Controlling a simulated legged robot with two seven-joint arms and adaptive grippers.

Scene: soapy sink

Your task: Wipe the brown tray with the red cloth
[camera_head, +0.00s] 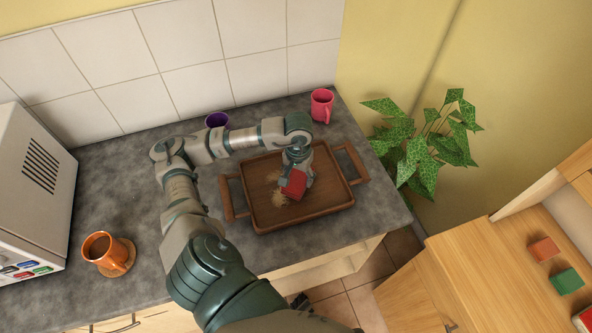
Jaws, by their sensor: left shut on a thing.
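The brown tray (325,208) lies on the grey counter, with a handle at its left and right ends. A pale stain (279,197) shows on its floor near the cloth. My left gripper (294,178) points down over the middle of the tray and is shut on the red cloth (293,185). The cloth is at or close to the tray floor; I cannot tell if it touches. My right gripper is not in view.
A pink mug (321,105) and a purple cup (216,120) stand behind the tray. An orange mug (100,250) on a coaster and a white appliance (35,190) are at left. A plant (425,145) is right of the counter. A wooden cabinet (490,270) holds coloured blocks.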

